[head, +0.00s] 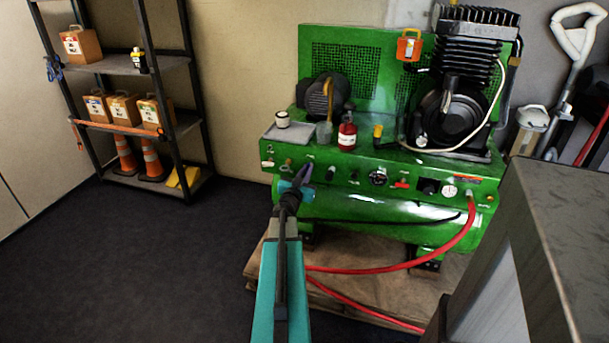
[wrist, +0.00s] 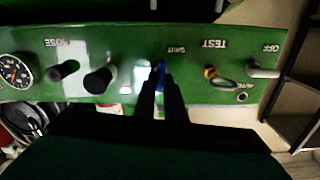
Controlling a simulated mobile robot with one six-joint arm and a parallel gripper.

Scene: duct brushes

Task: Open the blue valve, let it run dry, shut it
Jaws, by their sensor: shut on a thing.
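The blue valve (wrist: 161,76) shows as a small blue piece on the green front panel in the wrist view. My gripper (wrist: 161,92) is shut on it, with its dark fingers covering most of the valve. In the head view my gripper (head: 304,172) reaches the left part of the compressor's panel (head: 420,170), and the valve cannot be made out there. The valve's handle angle is mostly hidden by the fingers. No flow from it is visible.
In the wrist view, black knobs (wrist: 98,80) sit left of the valve; a brass ring (wrist: 213,76) and a toggle switch (wrist: 263,69) sit right. A red hose (head: 400,265) runs below the compressor. A grey cabinet (head: 545,240) stands at right. The left floor is clear.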

